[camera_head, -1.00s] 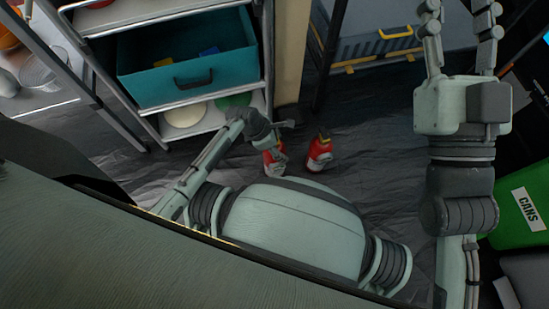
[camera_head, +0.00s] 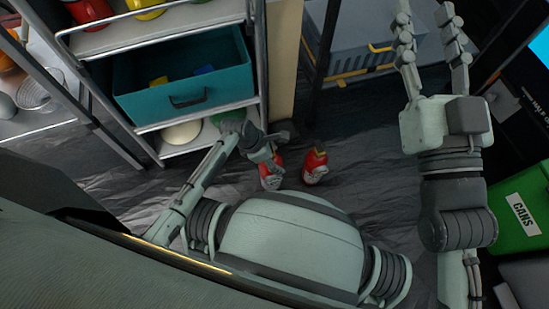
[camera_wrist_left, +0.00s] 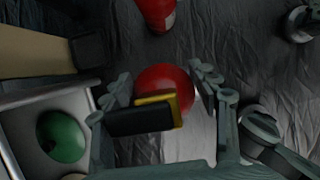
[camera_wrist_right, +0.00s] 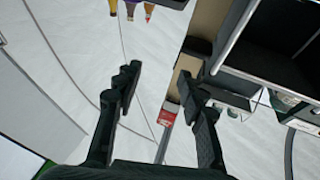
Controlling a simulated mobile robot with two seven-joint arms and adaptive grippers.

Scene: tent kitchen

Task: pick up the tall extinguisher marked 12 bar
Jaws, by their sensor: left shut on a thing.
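Two red extinguishers stand side by side on the dark floor in the head view: a left one (camera_head: 270,178) and a right one (camera_head: 315,168). No 12 bar marking is readable, and I cannot tell which is taller. My left gripper (camera_head: 274,155) is shut on the left extinguisher near its top. In the left wrist view its red body (camera_wrist_left: 165,80) and black and yellow top (camera_wrist_left: 145,118) sit between the fingers; the right extinguisher (camera_wrist_left: 155,10) is apart at the top edge. My right gripper (camera_head: 432,50) is raised, open and empty.
A metal shelf rack with a teal drawer (camera_head: 190,85) stands close left of my left gripper, with a green round thing (camera_head: 226,117) on its lower shelf. A grey case (camera_head: 370,50) lies behind. A green CANS bin (camera_head: 520,205) is at right.

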